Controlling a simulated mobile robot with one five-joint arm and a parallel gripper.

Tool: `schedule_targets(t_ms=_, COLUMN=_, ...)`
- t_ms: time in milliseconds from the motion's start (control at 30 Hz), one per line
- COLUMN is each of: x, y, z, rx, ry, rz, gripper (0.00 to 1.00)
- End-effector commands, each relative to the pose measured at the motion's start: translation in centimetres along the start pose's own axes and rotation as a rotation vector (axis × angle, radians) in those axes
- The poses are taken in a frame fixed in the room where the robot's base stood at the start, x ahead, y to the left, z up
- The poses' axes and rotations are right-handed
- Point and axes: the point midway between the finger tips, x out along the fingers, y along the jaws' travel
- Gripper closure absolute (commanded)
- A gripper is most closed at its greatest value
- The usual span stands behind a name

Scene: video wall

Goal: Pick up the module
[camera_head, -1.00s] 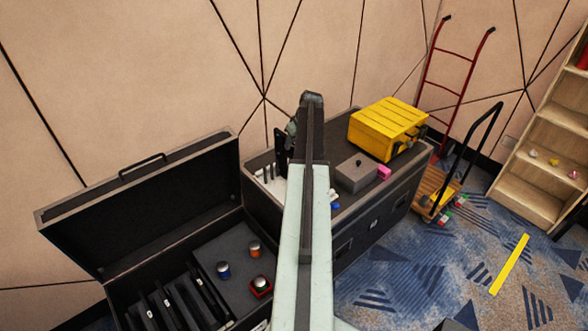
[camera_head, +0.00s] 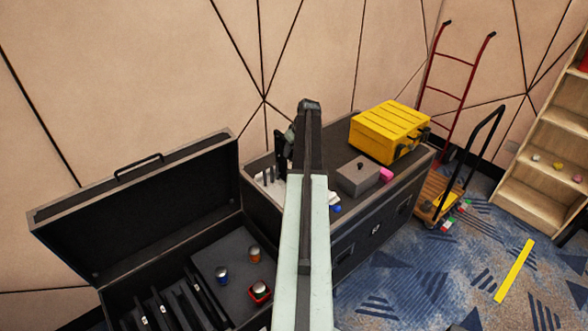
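Several thin dark slabs, which look like modules, stand upright in slots (camera_head: 172,308) inside the open black case at the lower left. Small white marks show on their edges. My arm reaches up the middle of the view, over the closed black case. My gripper (camera_head: 283,150) is at the far end, mostly hidden behind the arm; a dark part of it shows on the left side. It is well away from the slabs. I cannot tell whether it is open, shut or holding something.
The open case's raised lid (camera_head: 135,215) leans near the wall. Small jars (camera_head: 255,252) stand on its grey panel. A trolley (camera_head: 437,190) and shelf (camera_head: 540,170) stand right.

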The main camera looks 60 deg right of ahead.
Motion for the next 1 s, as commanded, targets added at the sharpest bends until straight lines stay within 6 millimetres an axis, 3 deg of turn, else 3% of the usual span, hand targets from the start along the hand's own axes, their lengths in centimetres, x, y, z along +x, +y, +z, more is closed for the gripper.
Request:
schedule_targets(t_ms=167, x=-0.03, y=0.03, z=0.02, rx=0.0, ry=0.0, rz=0.0, gripper=0.63)
schedule_targets(t_ms=300, x=-0.03, y=0.05, z=0.02, rx=0.001, ry=0.0, rz=0.0, gripper=1.0)
schedule_targets(t_ms=1000, x=-0.05, y=0.11, z=0.08, rx=0.002, ry=0.0, rz=0.0, gripper=1.0)
